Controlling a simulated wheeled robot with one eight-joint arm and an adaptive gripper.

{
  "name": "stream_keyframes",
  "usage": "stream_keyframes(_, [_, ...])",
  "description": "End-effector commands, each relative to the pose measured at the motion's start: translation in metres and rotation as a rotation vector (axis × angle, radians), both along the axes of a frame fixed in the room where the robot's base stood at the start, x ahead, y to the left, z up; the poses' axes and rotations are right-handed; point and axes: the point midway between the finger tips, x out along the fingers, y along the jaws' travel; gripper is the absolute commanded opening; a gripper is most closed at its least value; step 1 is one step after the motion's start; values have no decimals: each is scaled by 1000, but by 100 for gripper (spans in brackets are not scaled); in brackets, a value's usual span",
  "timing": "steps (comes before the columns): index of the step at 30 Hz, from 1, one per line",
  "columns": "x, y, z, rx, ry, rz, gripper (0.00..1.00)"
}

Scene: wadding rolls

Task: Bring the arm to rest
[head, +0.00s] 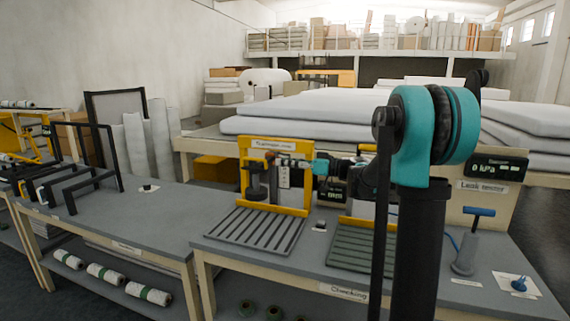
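My arm rises in the right half of the head view, with a black upright link and a large teal and black joint. Its farther part reaches left behind that link, to a small teal and dark wrist. My gripper (299,168) appears small at the left end of that wrist, by the yellow test frame (245,172). The frame stands on the checking table (220,248). The fingers blend with the fixture parts, so I cannot tell whether they touch the frame or hold anything.
A slotted grey plate (256,230) lies before the yellow frame, and a green slotted plate (350,252) is partly behind my arm. A blue-handled pump (468,250) and a leak tester (498,168) stand at right. The left table (150,225) has black racks (95,180).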

Motion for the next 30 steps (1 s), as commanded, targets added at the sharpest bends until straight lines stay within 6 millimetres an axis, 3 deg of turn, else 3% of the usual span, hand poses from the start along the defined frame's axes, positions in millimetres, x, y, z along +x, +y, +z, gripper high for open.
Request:
stream_keyframes(5, [-27, 5, -27, -80, 102, -6, 32])
stream_keyframes(11, [-113, -4, -120, -337, 421, -107, 32])
stream_keyframes(17, [-205, -51, -213, -587, 701, -343, 32])
stream_keyframes(21, [-266, -99, -265, -728, 834, -567, 32])
stream_keyframes(25, [-309, -141, -297, -809, 895, -763, 32])
stream_keyframes(30, [-337, -172, -314, -855, 918, -915, 32])
